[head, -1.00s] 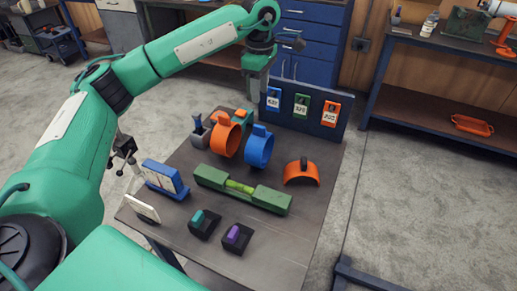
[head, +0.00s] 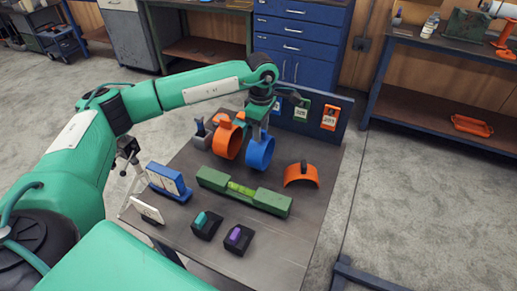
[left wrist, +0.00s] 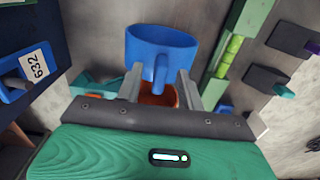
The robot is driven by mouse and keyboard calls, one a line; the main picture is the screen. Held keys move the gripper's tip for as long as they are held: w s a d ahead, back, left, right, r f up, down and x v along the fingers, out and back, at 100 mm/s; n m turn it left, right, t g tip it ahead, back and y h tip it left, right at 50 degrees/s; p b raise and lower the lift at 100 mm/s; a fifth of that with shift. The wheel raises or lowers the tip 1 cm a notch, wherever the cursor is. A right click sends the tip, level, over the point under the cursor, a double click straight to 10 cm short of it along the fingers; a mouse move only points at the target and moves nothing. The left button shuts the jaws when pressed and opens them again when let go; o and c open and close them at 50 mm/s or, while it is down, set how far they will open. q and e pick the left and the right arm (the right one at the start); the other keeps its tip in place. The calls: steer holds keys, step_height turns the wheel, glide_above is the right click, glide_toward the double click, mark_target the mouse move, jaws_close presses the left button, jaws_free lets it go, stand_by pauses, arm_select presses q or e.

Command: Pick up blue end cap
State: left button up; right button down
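The blue end cap (head: 260,150), a blue ring with a small tab on top, stands on the workbench beside the orange end cap (head: 227,140). My left gripper (head: 262,126) points down at the top of the blue end cap. In the left wrist view the blue end cap (left wrist: 160,46) lies just beyond the fingers. Its tab shows between the two grey fingertips (left wrist: 159,78), which are apart with gaps at both sides. The left gripper is open. My right gripper is in neither view.
A dark panel with numbered cards (head: 330,117) stands behind. Two black holders (head: 238,239) sit near the front. The bench's right front is clear.

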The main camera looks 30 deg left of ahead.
arm_select(q)
jaws_close()
steer(key=shift+r, duration=0.15)
